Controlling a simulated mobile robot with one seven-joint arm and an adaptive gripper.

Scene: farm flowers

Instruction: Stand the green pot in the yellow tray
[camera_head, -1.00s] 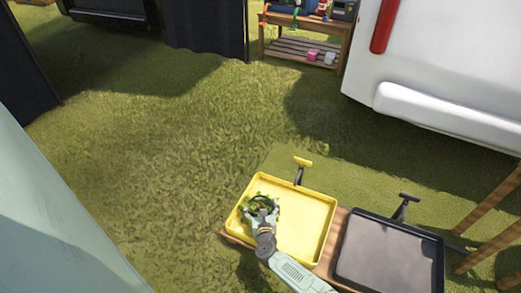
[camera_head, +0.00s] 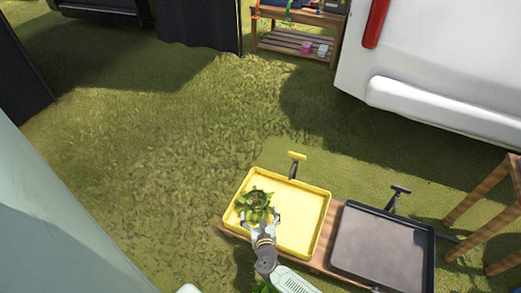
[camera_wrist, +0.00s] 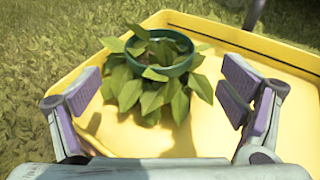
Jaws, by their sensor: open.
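The green pot (camera_wrist: 183,66) stands in the yellow tray (camera_head: 304,222), towards its left side. It looks upright, with its round dark green rim on top and leaves (camera_head: 255,201) spilling over and hiding most of its wall. My gripper (camera_head: 262,226) is just on the near side of the plant. In the wrist view my gripper (camera_wrist: 170,92) is open, its two purple-padded fingers wide apart, with the pot beyond and between them. The fingers look clear of the pot. The pot's base is hidden by leaves.
A black tray (camera_head: 380,247) is beside the yellow one on the wooden bench (camera_head: 322,256). More green leaves (camera_head: 263,287) show at the bottom edge. A wooden stand (camera_head: 480,205) is at the right. Grass beyond the trays is open.

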